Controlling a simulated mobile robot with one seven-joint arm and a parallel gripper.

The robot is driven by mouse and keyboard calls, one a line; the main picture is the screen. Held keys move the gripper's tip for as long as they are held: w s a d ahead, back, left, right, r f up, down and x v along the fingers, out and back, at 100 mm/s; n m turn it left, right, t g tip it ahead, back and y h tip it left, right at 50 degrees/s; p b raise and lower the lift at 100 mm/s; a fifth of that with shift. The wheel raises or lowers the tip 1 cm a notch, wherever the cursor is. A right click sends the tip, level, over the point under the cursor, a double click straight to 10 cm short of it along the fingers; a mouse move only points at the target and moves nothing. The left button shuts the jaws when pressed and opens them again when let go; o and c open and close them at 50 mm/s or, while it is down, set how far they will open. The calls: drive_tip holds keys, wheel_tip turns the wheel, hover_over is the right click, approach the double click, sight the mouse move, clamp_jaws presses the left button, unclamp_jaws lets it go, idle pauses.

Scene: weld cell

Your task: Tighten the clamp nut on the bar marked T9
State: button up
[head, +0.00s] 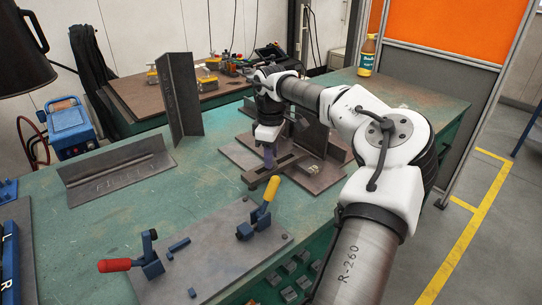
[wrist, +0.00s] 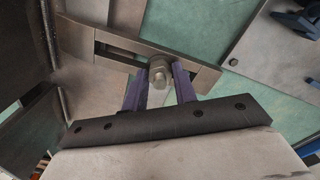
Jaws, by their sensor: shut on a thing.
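The slotted clamp bar (wrist: 205,76) runs across the wrist view, with a hex clamp nut (wrist: 160,72) standing at its slot. The two purple fingers of my gripper (wrist: 160,80) are closed on the nut, one on each side. In the head view, my gripper (head: 270,157) points down onto the slotted bar (head: 258,178), which lies over a steel plate (head: 236,155). The nut is hidden there by my gripper. I cannot read a T9 mark on the bar in either view.
A plate (head: 215,262) with a red-handled toggle clamp (head: 140,262) and a yellow-handled one (head: 262,212) lies in front. Angle steels stand upright (head: 178,100) and low (head: 115,180) at left. A bottle (head: 367,57) stands at the back right. Green tabletop is bare between them.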

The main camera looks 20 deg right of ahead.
idle(0.4)
drive_tip(key=o, duration=1)
wheel_tip(320, 180, up, 14)
drive_tip(key=shift+f, duration=0.1)
drive_tip(key=shift+s, duration=0.1)
